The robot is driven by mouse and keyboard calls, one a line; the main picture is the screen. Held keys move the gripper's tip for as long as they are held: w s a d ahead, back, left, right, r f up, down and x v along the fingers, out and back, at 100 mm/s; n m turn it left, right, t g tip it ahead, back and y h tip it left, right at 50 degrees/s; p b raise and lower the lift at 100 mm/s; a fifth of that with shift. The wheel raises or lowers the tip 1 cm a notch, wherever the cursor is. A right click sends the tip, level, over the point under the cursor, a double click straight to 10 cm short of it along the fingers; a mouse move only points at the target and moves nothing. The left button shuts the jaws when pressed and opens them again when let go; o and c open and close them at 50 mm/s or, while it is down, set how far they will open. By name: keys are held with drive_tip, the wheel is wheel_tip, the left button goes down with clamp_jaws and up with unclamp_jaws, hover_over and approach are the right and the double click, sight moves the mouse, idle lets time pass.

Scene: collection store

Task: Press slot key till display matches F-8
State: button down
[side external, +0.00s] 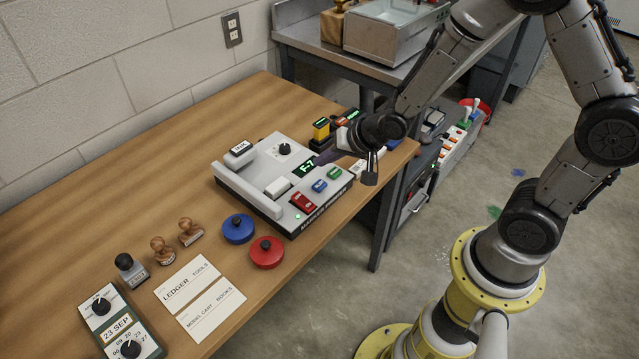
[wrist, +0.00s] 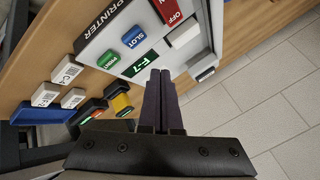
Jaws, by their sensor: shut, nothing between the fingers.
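The label printer (side external: 262,160) is a white machine on the wooden table, and its dark display (side external: 305,168) reads F-7 in green. The display also shows in the wrist view (wrist: 139,64), again as F-7. The blue slot key (side external: 320,186) sits between the green print key (side external: 334,173) and the red off key (side external: 303,202). In the wrist view the slot key (wrist: 134,36) is marked SLOT. My gripper (side external: 322,157) is shut and empty, its fingertips above the printer near the display. I cannot tell how high above the printer they are.
Blue (side external: 238,229) and red (side external: 266,252) round pads, stamps (side external: 190,232), paper cards (side external: 190,281) and a date dial box (side external: 122,327) lie at the table's left. Small yellow (side external: 321,129) and black boxes stand behind my gripper. The table between printer and wall is clear.

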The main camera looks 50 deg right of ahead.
drive_tip(key=r, duration=0.2)
drive_tip(key=r+t, duration=0.1)
drive_tip(key=shift+w+d+r, duration=0.1)
drive_tip(key=shift+w+r, duration=0.15)
drive_tip(key=shift+r, duration=0.15)
drive_tip(key=shift+f, duration=0.15)
approach(315, 183)
drive_tip(key=shift+w+a+f, duration=0.1)
drive_tip(key=shift+w+f, duration=0.35)
drive_tip(key=shift+w, duration=0.35)
drive_tip(key=shift+w+a+f, duration=0.1)
drive_tip(key=shift+w+f, duration=0.35)
drive_tip(key=shift+w, duration=0.4)
drive_tip(key=shift+w+a+f, duration=0.1)
drive_tip(key=shift+w+f, duration=0.35)
drive_tip(key=shift+w, duration=0.35)
drive_tip(key=shift+f, duration=0.15)
drive_tip(key=shift+f, duration=0.25)
drive_tip(key=shift+f, duration=0.5)
idle(1.0)
drive_tip(key=shift+r, duration=0.9)
